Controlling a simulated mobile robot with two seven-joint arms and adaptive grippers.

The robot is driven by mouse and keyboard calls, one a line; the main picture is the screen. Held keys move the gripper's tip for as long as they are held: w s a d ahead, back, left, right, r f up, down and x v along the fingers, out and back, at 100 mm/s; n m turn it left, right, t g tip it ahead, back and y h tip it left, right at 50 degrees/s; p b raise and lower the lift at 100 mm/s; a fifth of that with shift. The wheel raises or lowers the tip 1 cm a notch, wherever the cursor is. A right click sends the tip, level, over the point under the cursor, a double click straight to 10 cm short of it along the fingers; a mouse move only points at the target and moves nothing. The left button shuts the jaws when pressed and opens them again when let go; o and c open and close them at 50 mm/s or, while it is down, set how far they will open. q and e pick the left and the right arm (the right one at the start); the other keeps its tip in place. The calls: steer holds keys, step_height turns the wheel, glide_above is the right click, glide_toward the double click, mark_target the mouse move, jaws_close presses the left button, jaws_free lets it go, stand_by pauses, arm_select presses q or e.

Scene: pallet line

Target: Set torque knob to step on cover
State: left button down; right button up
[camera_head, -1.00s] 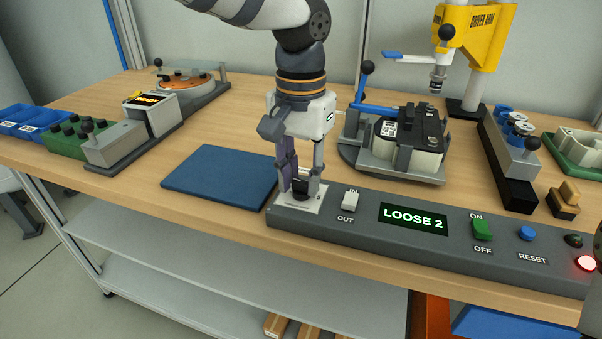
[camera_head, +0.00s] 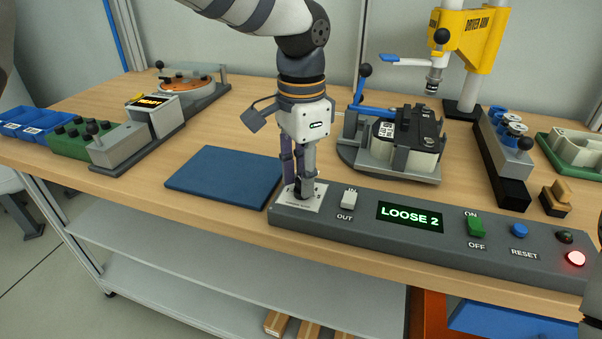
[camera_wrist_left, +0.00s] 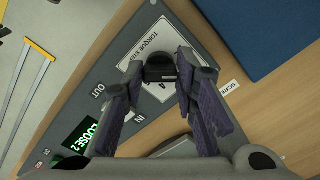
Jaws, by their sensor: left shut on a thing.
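The torque knob is a small black knob (camera_wrist_left: 160,68) on a white square plate (camera_head: 303,205) at the left end of the grey control panel (camera_head: 345,228). My left gripper (camera_head: 300,190) points down and is shut on it; the fingers hide much of it in the head view. In the left wrist view the fingers (camera_wrist_left: 161,82) close from both sides, and part of a torque label shows on the plate. A black cover (camera_head: 408,125) with a white label sits on a pale housing in the fixture behind. The label is too small to read. My right gripper is not in view.
The panel has an IN/OUT switch (camera_head: 348,199), a green display (camera_head: 409,217) reading LOOSE 2, a green ON/OFF switch (camera_head: 475,225), a blue reset button (camera_head: 519,230) and a lit red lamp (camera_head: 575,258). A blue mat (camera_head: 222,177) lies left of the gripper, empty.

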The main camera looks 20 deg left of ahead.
arm_select(q)
steer(key=shift+m, duration=0.5)
steer(key=c, duration=1.3)
jaws_free()
step_height(320, 180, up, 12)
